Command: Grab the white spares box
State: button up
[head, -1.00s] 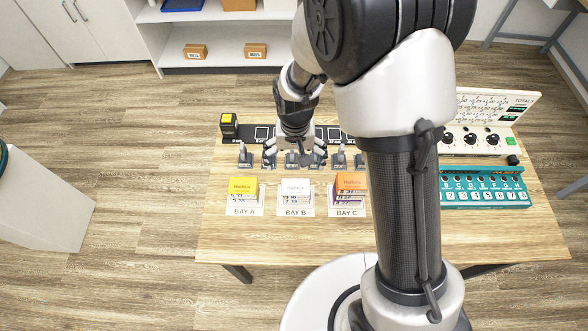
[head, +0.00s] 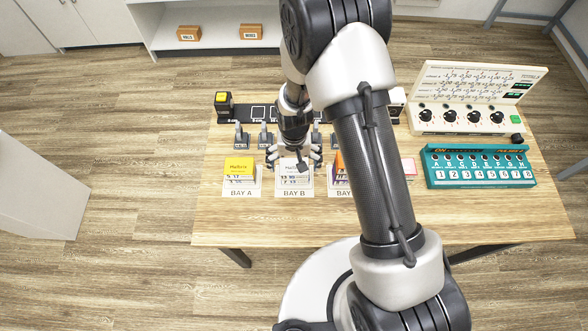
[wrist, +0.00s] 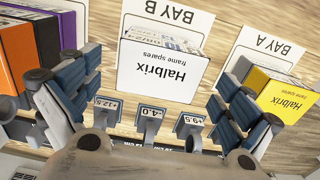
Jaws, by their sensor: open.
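The white spares box (head: 293,180), marked Halbrix frame spares in the wrist view (wrist: 158,72), stands in the middle bay, on the table behind the BAY B label. My gripper (head: 294,158) is open and empty, just behind and above the box in the head view. In the wrist view the fingers (wrist: 155,88) are spread wide, one to each side of the white box's face. The box seems to lie a little beyond the fingertips, and I see no contact. My gripper partly hides the box's back edge in the head view.
A yellow box (head: 239,166) stands in BAY A, and an orange-and-purple box (head: 339,170) in BAY C is partly behind my arm. Small numbered stands (wrist: 148,120) line up behind the bays. A teal panel (head: 480,170) and a dial console (head: 470,115) stand right. The table front (head: 270,222) is clear.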

notch_tip(320, 180, down, 2)
jog(key=shift+f, duration=0.1)
jog(key=c, duration=1.2)
